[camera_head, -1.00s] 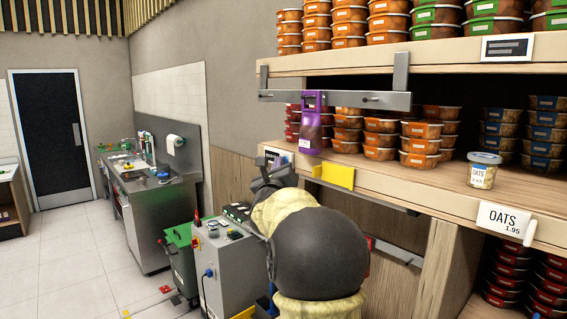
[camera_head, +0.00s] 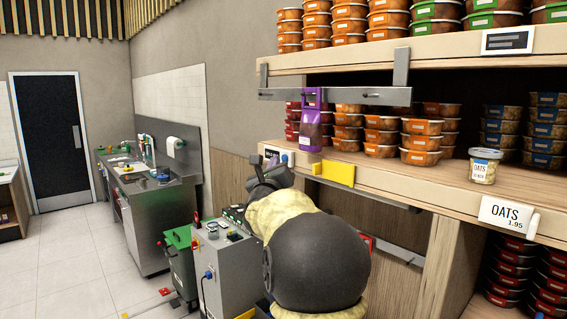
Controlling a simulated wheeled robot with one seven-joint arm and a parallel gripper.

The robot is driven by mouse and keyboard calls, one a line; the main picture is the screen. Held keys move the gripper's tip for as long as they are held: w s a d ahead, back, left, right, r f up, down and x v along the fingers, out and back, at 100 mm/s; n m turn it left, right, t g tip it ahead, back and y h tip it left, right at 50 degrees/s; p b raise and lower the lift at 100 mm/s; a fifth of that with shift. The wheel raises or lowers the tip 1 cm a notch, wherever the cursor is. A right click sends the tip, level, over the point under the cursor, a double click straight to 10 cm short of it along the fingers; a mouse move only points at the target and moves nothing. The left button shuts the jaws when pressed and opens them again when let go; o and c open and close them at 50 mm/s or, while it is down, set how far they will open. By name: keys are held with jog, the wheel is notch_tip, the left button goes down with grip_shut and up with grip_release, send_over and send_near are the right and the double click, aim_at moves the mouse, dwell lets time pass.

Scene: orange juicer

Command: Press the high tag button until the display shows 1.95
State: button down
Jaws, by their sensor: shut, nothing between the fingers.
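A small dark tag (camera_head: 271,152) sits on the left end of the middle shelf's front edge, with a small blue-and-white piece (camera_head: 287,158) beside it. Its reading is too small to make out. Another dark tag (camera_head: 508,41) is on the upper shelf edge at right; its text is also unreadable. My gripper (camera_head: 262,165) is shut and empty, just below and beside the left tag. I cannot tell whether it touches the tag; the fingertips are small and dark.
A purple packet (camera_head: 310,125) hangs from the metal rail (camera_head: 345,97) above my gripper. A yellow plate (camera_head: 333,174) sits on the shelf edge to its right. An oats jar (camera_head: 484,166) and stacked tubs fill the shelf. A grey machine (camera_head: 225,265) stands below left.

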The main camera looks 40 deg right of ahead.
jog(key=shift+s+a+b, duration=0.15)
jog(key=shift+a+b, duration=1)
jog(key=shift+a, duration=1.35)
jog(key=a+b, duration=0.2)
jog(key=a, duration=0.4)
jog(key=shift+s+b, duration=0.15)
jog(key=shift+b, duration=0.2)
